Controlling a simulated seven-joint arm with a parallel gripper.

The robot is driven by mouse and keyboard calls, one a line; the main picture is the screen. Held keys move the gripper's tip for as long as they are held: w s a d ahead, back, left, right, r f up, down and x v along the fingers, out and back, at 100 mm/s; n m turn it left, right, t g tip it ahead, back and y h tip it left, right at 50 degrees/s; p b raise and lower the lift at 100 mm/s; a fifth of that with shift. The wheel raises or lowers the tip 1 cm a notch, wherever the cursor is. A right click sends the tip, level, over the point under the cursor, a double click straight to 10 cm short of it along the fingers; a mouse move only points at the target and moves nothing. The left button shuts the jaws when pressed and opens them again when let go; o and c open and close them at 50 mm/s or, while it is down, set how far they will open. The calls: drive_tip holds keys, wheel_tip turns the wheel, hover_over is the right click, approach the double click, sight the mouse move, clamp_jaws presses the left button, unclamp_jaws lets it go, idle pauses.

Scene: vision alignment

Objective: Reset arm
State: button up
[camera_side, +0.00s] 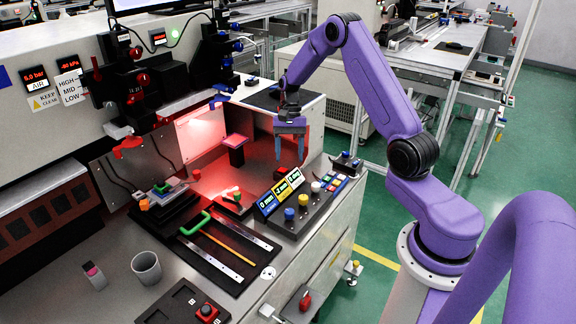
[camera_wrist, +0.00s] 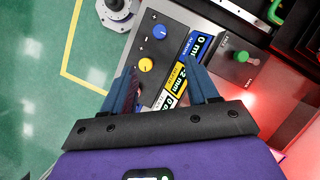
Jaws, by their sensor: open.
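My purple arm reaches over the bench from the right in the side view. My gripper (camera_side: 290,157) points down above the bench, behind the control panel (camera_side: 318,208) and to the right of a small post with a pink top (camera_side: 236,142). Its two fingers are apart with nothing between them. In the wrist view my gripper (camera_wrist: 164,85) shows two blue fingers spread wide. The control panel (camera_wrist: 178,22) with a blue knob, a yellow knob and number displays lies below and beyond them. How far above it the fingertips are I cannot tell.
A slide fixture with a green handle (camera_side: 194,224) stands at the bench's middle. A grey cup (camera_side: 146,268), a pink-capped bottle (camera_side: 94,275) and a red-button box (camera_side: 206,312) are near the front. A back panel (camera_side: 140,165) and camera stands border the bench. Green floor lies right.

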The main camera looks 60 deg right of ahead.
drive_tip(key=s+a+r+n+h, duration=0.1)
drive_tip(key=s+a+r+n, duration=0.4)
drive_tip(key=a, duration=0.4)
drive_tip(key=s+a+r+n+h, duration=0.2)
drive_tip(key=s+a+r+n, duration=0.25)
drive_tip(key=a, duration=0.45)
drive_tip(key=s+a+r+n+t, duration=0.1)
drive_tip(key=s+n, duration=0.6)
drive_tip(key=s, duration=0.3)
drive_tip(key=s+a+r+n+t, duration=0.1)
drive_tip(key=s+a+r+n, duration=0.1)
drive_tip(key=s+n, duration=0.5)
drive_tip(key=s, duration=0.3)
drive_tip(key=shift+s+t, duration=0.3)
drive_tip(key=shift+s, duration=0.1)
